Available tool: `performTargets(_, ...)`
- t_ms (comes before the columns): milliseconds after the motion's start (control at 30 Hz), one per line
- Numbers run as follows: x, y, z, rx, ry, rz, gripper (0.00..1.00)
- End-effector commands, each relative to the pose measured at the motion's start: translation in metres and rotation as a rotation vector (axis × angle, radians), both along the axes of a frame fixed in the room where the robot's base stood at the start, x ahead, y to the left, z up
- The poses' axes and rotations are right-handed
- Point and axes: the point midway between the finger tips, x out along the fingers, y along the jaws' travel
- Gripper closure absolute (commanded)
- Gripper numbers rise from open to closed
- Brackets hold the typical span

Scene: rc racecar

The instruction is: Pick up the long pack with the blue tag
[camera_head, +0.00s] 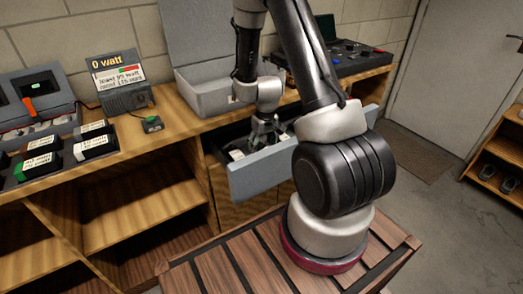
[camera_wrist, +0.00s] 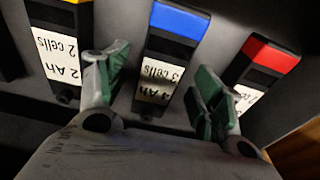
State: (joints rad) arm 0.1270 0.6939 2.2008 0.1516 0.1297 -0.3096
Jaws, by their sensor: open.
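The pack with the blue tag (camera_wrist: 179,22) is a dark long block with a white label reading "3 cells". It lies in the open grey drawer (camera_head: 262,181), in the middle of the wrist view. My gripper (camera_wrist: 158,92) is open, with one green-padded finger on each side of this pack's near part. I cannot tell whether the fingers touch it. In the head view my gripper (camera_head: 262,135) reaches down into the drawer, and the packs there are mostly hidden by the gripper and the drawer front.
A pack with a yellow tag (camera_wrist: 62,45) lies to the left and one with a red tag (camera_wrist: 268,55) to the right, both near my fingers. The drawer wall (camera_wrist: 300,105) is at the right. A wattmeter (camera_head: 122,85) and a tray of packs (camera_head: 62,153) stand on the bench.

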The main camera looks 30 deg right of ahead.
Motion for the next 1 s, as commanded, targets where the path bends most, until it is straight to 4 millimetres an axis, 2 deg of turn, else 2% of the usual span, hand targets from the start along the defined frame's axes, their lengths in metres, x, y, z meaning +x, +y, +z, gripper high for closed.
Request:
performTargets(267,0.0008,0.0,-0.0048,0.0,-0.001,0.001,0.33)
performTargets(600,0.0007,0.0,-0.0047,0.0,-0.001,0.001,0.93)
performTargets(1000,0.0011,-0.002,0.0027,0.0,-0.002,0.001,0.94)
